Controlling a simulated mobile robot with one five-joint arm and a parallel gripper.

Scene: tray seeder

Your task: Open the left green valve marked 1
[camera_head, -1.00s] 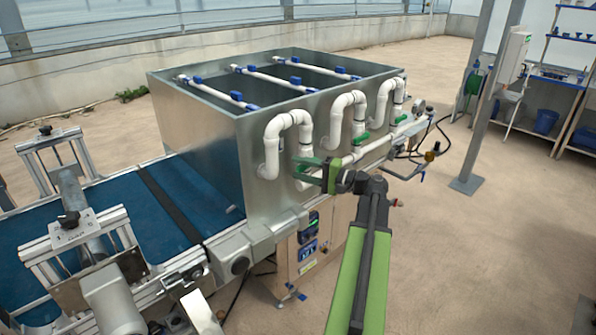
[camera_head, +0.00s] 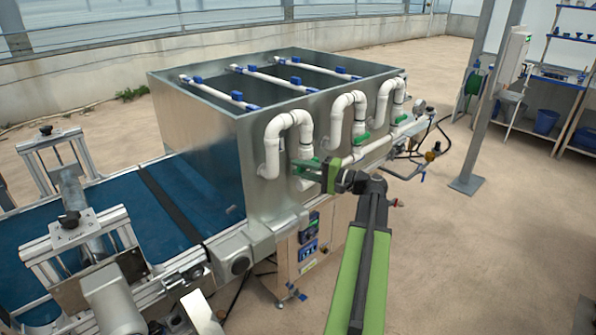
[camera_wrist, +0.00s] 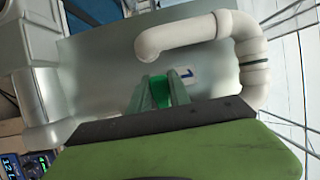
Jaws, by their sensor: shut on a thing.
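The left green valve handle (camera_wrist: 158,92) shows in the wrist view between the two fingers of my gripper (camera_wrist: 162,88). A label with a 1 (camera_wrist: 187,74) is on the metal wall just to the right of the fingers. My gripper is shut on the valve handle. In the head view my gripper (camera_head: 308,171) is at the foot of the nearest bent white pipe (camera_head: 289,119), against the tank's side. The fingers largely hide the valve there, so I cannot tell its turn angle from this view.
Two more green valves, the middle one (camera_head: 361,138) and the far one (camera_head: 400,119), sit below the other white pipes. The metal tank (camera_head: 205,130) stands over a blue conveyor belt (camera_head: 165,215). A control panel (camera_head: 308,241) is below. Open floor lies to the right.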

